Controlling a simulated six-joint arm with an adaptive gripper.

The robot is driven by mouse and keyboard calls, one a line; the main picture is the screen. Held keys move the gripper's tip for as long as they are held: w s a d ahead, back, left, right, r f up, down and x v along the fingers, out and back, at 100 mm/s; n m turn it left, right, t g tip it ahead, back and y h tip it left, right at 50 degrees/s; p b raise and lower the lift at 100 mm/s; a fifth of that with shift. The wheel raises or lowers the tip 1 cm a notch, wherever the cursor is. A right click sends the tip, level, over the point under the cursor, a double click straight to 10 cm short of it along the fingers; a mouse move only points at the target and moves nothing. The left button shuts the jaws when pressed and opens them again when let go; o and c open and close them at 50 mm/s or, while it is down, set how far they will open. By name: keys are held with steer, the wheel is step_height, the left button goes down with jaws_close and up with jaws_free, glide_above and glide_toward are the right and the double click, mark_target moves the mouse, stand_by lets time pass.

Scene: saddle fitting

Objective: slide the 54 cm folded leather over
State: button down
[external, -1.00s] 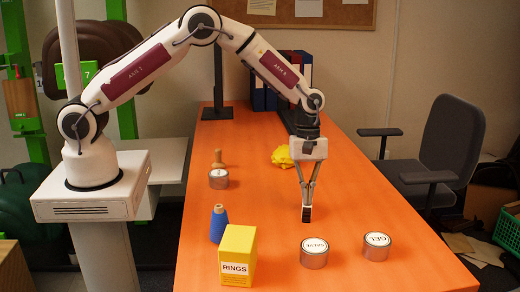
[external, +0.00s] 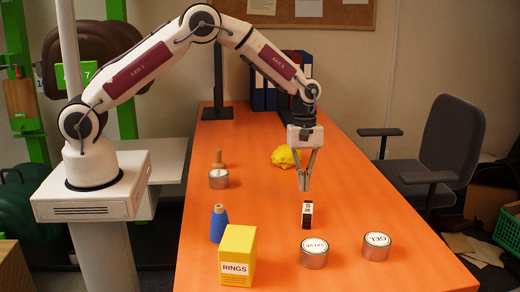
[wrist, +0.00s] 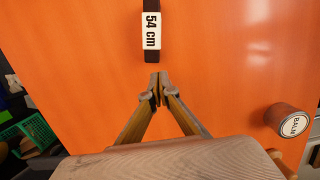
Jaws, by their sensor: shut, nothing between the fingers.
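The folded leather (external: 307,215) is a small dark strip with a white label, on the orange table right of the middle. In the wrist view the leather (wrist: 151,32) lies at the top centre and its label reads "54 cm". Its upper end is cut off by the picture edge there. My gripper (external: 305,189) is shut and empty, just beyond the leather in the external view and apart from it. In the wrist view my gripper's fingertips (wrist: 158,82) are together, a short gap below the leather's near end.
On the orange table (external: 262,200) stand a yellow RINGS box (external: 238,257), a blue cone (external: 219,222), a tin (external: 314,253), a GEL tin (external: 376,246) and another tin (external: 218,179). The table around the leather is clear.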

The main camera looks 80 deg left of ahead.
steer(key=a, duration=0.4)
steer(key=shift+w, duration=0.1)
steer(key=shift+m, duration=0.6)
steer(key=shift+s+f+m, duration=0.3)
steer(key=shift+s+m, duration=0.15)
steer(key=shift+m, duration=0.05)
steer(key=s+m, duration=0.1)
steer(key=s, duration=0.1)
steer(key=s+m, duration=0.1)
steer(key=s, duration=0.1)
steer(key=shift+s+d+f+m+g, duration=0.1)
steer(key=shift+f+m+g, duration=0.1)
steer(key=shift+m+g, duration=0.15)
steer(key=s+d+r+m+t+y, duration=0.1)
steer(key=s+d+r+m, duration=0.1)
steer(key=s+r+m, duration=0.7)
steer(key=shift+s+d+r+y, duration=0.3)
steer(key=shift+s+d+r, duration=0.1)
steer(key=shift+s+r, duration=4.1)
steer(key=shift+w+r, duration=0.3)
